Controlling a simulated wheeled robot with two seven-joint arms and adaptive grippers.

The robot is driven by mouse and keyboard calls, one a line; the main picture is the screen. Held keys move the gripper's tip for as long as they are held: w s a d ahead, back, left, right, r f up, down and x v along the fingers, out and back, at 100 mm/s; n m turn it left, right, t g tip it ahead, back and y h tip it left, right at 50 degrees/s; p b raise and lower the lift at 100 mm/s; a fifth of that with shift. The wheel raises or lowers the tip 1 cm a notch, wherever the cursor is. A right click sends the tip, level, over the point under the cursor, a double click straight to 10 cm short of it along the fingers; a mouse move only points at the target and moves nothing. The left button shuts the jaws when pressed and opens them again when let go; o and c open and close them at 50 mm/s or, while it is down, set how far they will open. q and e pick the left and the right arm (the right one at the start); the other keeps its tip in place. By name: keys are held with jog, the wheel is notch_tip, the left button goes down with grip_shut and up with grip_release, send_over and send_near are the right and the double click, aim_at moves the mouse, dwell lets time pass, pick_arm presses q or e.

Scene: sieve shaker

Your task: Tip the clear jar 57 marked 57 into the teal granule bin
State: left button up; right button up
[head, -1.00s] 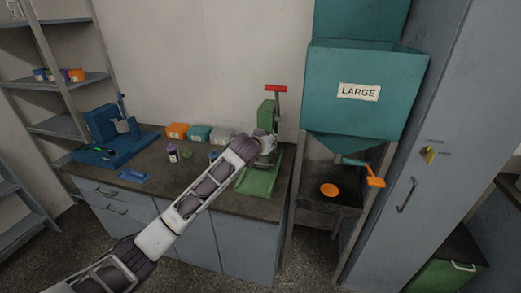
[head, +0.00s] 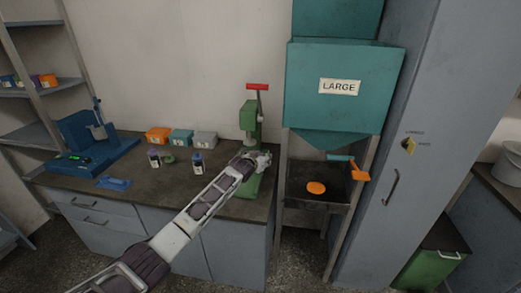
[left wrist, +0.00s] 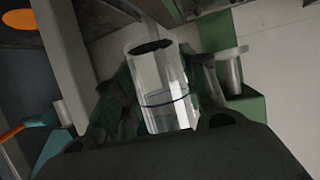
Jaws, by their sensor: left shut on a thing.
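My left gripper (head: 263,158) is in front of the green press, left of the teal hopper. In the left wrist view it is shut on a clear jar (left wrist: 158,75), whose open-looking top has a dark patch and whose wall has a thin dark-blue line. The jar appears tilted in that view; I cannot read a 57 on it or tell its contents. In the head view the jar is too small to make out. The teal bin marked LARGE (head: 302,103) is a hopper on a stand. My right gripper is not in view.
A green press (head: 249,118) with a red handle stands on the counter (head: 140,185). Small orange (head: 157,134), teal (head: 181,137) and grey (head: 204,140) boxes are behind two bottles. An orange disc (head: 316,188) lies under the hopper. A grey cabinet (head: 410,90) is to the right.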

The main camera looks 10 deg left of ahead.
pick_arm(q)
jog(key=shift+a+f+m+h, duration=0.1)
jog(key=shift+f+m+h, duration=0.25)
jog(key=shift+f, duration=1.45)
jog(key=shift+r, duration=0.15)
